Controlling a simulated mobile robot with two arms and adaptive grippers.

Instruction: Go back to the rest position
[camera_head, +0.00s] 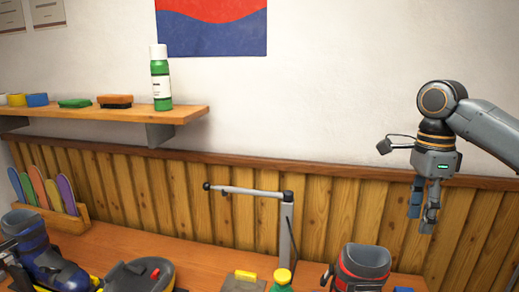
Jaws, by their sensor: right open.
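My right gripper (422,212) hangs at the right of the head view, pointing down, in front of the wood panelling. Its fingers are apart and nothing shows between them. It is above the bench and to the right of a dark boot with a red band (362,265), apart from it. My left gripper is not in view.
The wooden bench (200,262) holds a blue boot (45,262), a grey stand with a horizontal arm (287,230), a green bottle with a yellow cap (282,280) and a rack of coloured strips (70,220). A wall shelf (180,114) carries a green-white bottle (161,80).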

